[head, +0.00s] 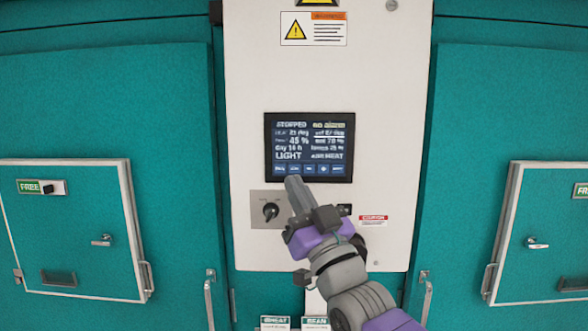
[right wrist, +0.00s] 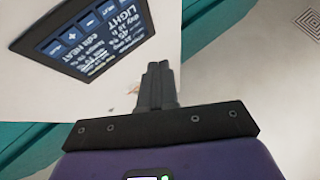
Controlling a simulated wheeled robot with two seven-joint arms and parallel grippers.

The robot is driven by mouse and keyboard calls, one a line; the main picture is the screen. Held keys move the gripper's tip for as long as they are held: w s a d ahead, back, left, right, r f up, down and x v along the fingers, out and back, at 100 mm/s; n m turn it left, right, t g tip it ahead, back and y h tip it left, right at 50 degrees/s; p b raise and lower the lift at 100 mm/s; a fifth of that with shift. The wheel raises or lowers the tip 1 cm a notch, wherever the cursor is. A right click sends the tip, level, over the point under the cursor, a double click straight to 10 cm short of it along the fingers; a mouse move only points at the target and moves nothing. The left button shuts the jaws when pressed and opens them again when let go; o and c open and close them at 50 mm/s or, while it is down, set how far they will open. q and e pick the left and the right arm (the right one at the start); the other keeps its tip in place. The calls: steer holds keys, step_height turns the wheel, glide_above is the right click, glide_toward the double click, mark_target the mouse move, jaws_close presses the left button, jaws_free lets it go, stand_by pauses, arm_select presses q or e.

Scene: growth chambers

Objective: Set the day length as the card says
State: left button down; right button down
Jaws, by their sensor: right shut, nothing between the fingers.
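The control screen (head: 309,140) is lit on the white panel. It reads "STOPPED", "day 16 h" and "LIGHT" on its left side, and "edit HEAT" at lower right; smaller text is blurred. A row of blue buttons (head: 308,169) runs along its bottom. My right gripper (head: 292,181) is shut and empty, its tips at the screen's lower left edge; contact cannot be told. In the right wrist view the screen (right wrist: 85,35) appears upside down, beyond the shut fingers (right wrist: 157,66). Two cards, a wheat card (head: 275,323) and a bean card (head: 315,323), are cut off at the bottom. My left gripper is out of view.
A rotary switch (head: 270,211) sits below the screen, left of my gripper. A red-topped label (head: 373,220) is to the right. Teal chamber doors with small hatches, marked FREE on the left hatch (head: 75,230), flank the panel. Door handles (head: 209,300) stick out low down.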

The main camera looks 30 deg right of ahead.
mark_target(295, 168)
steer(key=w+d+p, duration=0.4)
steer(key=w, duration=0.3)
steer(key=shift+w+d, duration=0.35)
steer(key=shift+w+f, duration=0.1)
stand_by(1.9)
steer(key=shift+w+d, duration=0.2)
steer(key=shift+w, duration=0.05)
